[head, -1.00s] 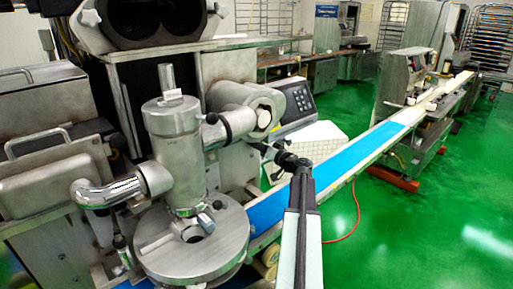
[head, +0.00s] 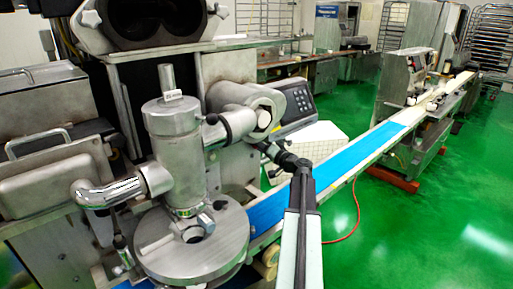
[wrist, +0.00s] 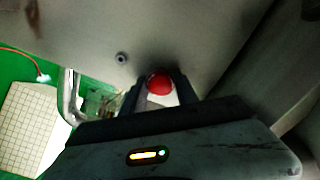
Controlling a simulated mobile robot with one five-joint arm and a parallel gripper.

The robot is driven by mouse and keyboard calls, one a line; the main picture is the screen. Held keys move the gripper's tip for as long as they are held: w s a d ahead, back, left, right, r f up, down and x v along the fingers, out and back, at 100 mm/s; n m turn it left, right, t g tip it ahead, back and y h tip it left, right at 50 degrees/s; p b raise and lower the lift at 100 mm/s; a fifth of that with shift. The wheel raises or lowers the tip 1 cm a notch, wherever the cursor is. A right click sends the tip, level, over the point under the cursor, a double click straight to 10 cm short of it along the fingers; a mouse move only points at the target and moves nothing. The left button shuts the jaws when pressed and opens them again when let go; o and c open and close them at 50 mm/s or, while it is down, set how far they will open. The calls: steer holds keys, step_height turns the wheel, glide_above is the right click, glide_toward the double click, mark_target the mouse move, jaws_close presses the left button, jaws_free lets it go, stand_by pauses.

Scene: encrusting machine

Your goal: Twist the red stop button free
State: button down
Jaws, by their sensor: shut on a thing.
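The red stop button (wrist: 159,84) shows in the wrist view as a round red cap in front of a grey metal panel. My gripper (wrist: 159,90) has one finger on each side of the cap and is shut on it. In the head view my gripper (head: 267,148) reaches toward the machine's side, below the control panel. The button cannot be made out in the head view.
The keypad panel (head: 298,101) is just above my gripper. A blue conveyor belt (head: 345,163) runs to the back right. A steel cylinder unit (head: 172,150) stands to the left. Green floor (head: 430,235) lies open at the right.

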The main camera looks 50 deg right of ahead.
steer(key=shift+w+a, duration=0.1)
steer(key=c, duration=0.9)
jaws_free()
steer(key=shift+w, duration=0.1)
steer(key=shift+c, duration=0.2)
steer(key=s, duration=0.8)
steer(key=shift+a, duration=0.25)
steer(key=shift+f, duration=0.1)
